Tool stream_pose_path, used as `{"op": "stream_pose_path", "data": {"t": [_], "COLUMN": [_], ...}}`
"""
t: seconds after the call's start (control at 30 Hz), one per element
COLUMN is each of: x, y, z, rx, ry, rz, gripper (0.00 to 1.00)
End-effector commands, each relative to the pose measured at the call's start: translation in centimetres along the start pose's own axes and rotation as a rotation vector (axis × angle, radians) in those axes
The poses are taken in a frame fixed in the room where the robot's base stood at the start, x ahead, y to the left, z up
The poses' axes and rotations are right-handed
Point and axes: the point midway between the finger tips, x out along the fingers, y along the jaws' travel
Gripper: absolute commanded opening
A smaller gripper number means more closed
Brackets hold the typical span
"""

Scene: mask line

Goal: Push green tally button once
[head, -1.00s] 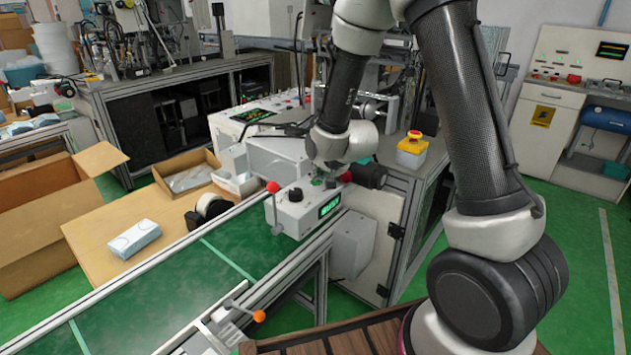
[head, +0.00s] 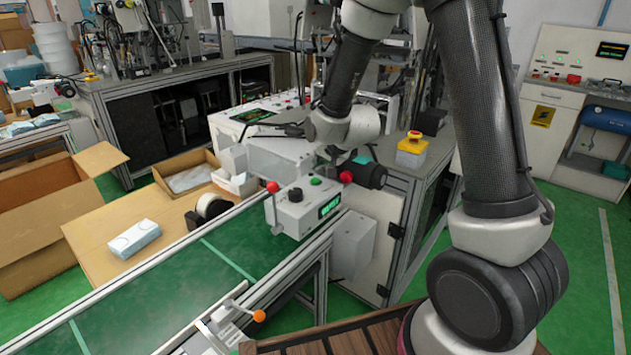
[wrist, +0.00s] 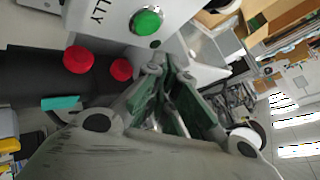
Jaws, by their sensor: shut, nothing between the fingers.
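The green tally button (head: 316,181) sits on top of the grey tally box (head: 292,214), whose front has a lit green display (head: 330,206). In the wrist view the green button (wrist: 146,22) shows unobstructed near the top, beside the letters "LLY". My gripper (wrist: 170,72) is shut with nothing between its fingers, and its tips are apart from the button. In the head view my gripper (head: 334,156) is small and partly hidden by my wrist, above and behind the box. The display digits are too small to read.
A red-ball lever (head: 272,187) stands at the box's left. A red knob (head: 346,177) on a black cylinder (head: 370,176) is close on the right. A yellow box with a red button (head: 411,148) stands farther right. The green conveyor (head: 190,285) is clear in front.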

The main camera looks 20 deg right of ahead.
Motion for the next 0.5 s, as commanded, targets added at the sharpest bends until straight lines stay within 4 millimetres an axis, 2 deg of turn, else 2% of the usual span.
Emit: {"op": "stream_pose_path", "data": {"t": [0.3, 0.5], "x": [-2.0, -2.3], "y": [-1.5, -1.7], "z": [-1.5, -1.6], "rx": [0.0, 0.0], "ry": [0.001, -0.001], "rz": [-0.001, 0.0], "gripper": [0.0, 0.0]}}
